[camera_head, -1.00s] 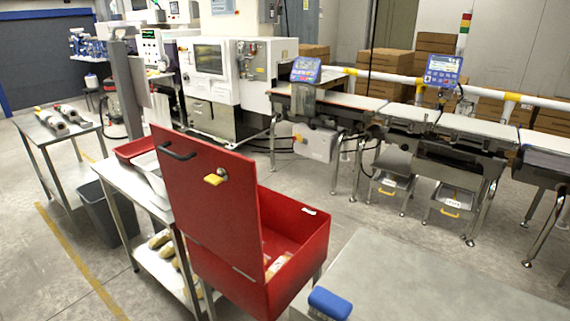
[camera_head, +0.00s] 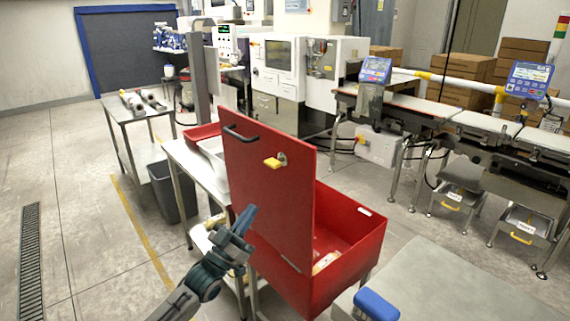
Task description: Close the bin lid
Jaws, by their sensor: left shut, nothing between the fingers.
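The red bin (camera_head: 345,262) stands right of centre on legs, with packages partly visible inside. Its red lid (camera_head: 270,190) stands open, raised upright on the bin's left side. The lid carries a black handle (camera_head: 240,134) near its top and a yellow latch (camera_head: 273,163). My left gripper (camera_head: 246,220) is shut and empty, in front of the lid's lower left part in the picture. I cannot tell whether it touches the lid. My right gripper is not in view.
A steel table (camera_head: 196,172) with a red tray (camera_head: 203,131) stands left of the bin. A grey waste bin (camera_head: 172,190) is beside it. A grey worktop with a blue object (camera_head: 376,303) is at the front right. The conveyor (camera_head: 455,125) runs behind. Floor at left is clear.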

